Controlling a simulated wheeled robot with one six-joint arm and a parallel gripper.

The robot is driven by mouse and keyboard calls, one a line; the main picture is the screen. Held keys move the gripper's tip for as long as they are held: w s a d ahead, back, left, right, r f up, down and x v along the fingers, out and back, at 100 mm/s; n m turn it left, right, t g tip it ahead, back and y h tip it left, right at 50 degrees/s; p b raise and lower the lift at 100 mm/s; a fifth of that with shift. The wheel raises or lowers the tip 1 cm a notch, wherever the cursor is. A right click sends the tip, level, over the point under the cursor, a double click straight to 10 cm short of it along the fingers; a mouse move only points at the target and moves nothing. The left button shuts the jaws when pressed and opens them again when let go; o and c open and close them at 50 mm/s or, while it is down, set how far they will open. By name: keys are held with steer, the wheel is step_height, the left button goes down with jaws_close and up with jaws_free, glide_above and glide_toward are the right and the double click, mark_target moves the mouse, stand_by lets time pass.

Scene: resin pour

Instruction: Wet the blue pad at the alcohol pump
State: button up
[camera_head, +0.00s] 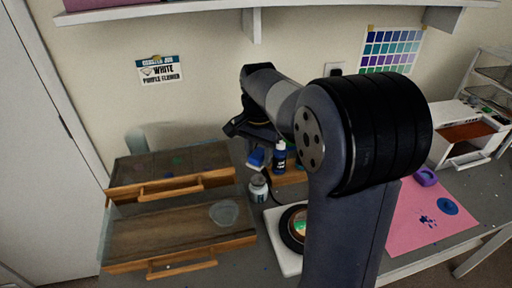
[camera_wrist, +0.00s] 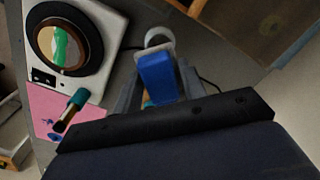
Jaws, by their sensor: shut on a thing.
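My gripper (camera_head: 252,141) is shut on the blue pad (camera_head: 256,157), which points downward in the head view. In the wrist view the pad (camera_wrist: 157,80) sits between the two fingers of my gripper (camera_wrist: 158,85), with a pale upper edge. A small white container with a dark label, which looks like the alcohol pump (camera_head: 258,187), stands on the table just below the pad. A gap shows between them in the head view. In the wrist view a round white top, likely the pump's (camera_wrist: 157,37), shows just beyond the pad and is partly hidden by it.
A dark blue bottle (camera_head: 279,158) stands close right of the pad. A wooden drawer unit (camera_head: 170,218) with open drawers is at left. A white device with a round plate (camera_head: 283,257) stands in front. A pink mat (camera_head: 433,230) lies at right.

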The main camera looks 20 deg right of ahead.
mark_target(258, 180)
steer(key=shift+f+b, duration=2.75)
steer(key=shift+f, duration=0.25)
steer(key=shift+f+b, duration=0.5)
steer(key=shift+f, duration=0.4)
step_height(258, 180, up, 7)
steer(key=p, duration=0.6)
steer(key=shift+r+p, duration=0.1)
steer(key=shift+p, duration=0.3)
